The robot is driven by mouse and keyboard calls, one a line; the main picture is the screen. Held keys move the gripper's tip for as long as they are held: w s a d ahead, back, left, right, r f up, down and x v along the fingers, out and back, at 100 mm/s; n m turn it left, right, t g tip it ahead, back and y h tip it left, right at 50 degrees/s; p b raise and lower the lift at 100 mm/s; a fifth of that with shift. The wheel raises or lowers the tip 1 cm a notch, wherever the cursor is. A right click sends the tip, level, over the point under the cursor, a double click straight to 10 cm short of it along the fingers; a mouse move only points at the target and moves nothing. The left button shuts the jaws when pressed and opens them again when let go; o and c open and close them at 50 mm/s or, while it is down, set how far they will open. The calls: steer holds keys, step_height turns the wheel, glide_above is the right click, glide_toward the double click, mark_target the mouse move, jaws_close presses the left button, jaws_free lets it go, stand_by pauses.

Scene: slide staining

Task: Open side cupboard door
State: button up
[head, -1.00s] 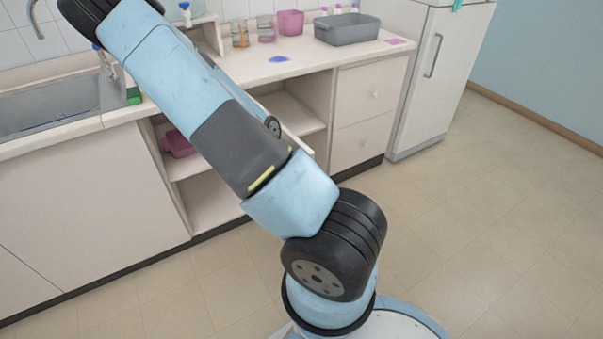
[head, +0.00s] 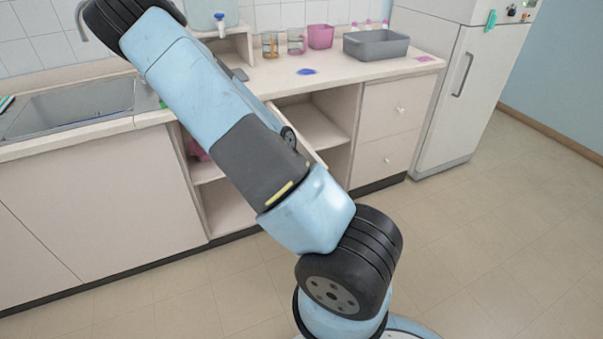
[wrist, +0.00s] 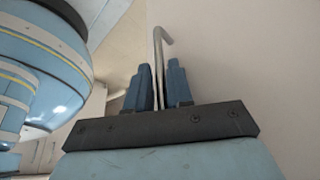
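The open-fronted side cupboard (head: 228,205), with its shelves showing, is under the counter, partly behind my arm. A pale panel edge (head: 309,150), which looks like its door standing out from the front, shows just right of my arm. In the wrist view a bent metal bar handle (wrist: 158,50) stands against a plain pale panel (wrist: 225,60). My gripper (wrist: 160,80) has its two blue fingers close on either side of this bar, with little gap left. The gripper is hidden in the head view.
A sink (head: 75,108) is set in the counter at left. A grey tub (head: 376,45), a pink container (head: 320,36) and beakers stand on the counter. Drawers (head: 390,125) and a white fridge (head: 455,95) are at right. The floor (head: 500,240) at right is clear.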

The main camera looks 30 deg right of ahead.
steer(key=v, duration=1.2)
steer(key=shift+a+r, duration=0.15)
steer(key=shift+r, duration=0.25)
steer(key=s+a+r+n+t+y, duration=0.35)
steer(key=a+r+n+y, duration=0.25)
steer(key=a+r+n, duration=0.55)
steer(key=s+r+n+t+h, duration=0.1)
steer(key=s+r+n+t, duration=0.1)
steer(key=s+r+n, duration=0.4)
steer(key=s+a+r+n+t+h, duration=0.1)
steer(key=s+r+n+t, duration=0.1)
steer(key=s+r+n, duration=0.5)
step_height(320, 180, up, 6)
steer(key=shift+r+t, duration=0.25)
steer(key=shift+t, duration=0.1)
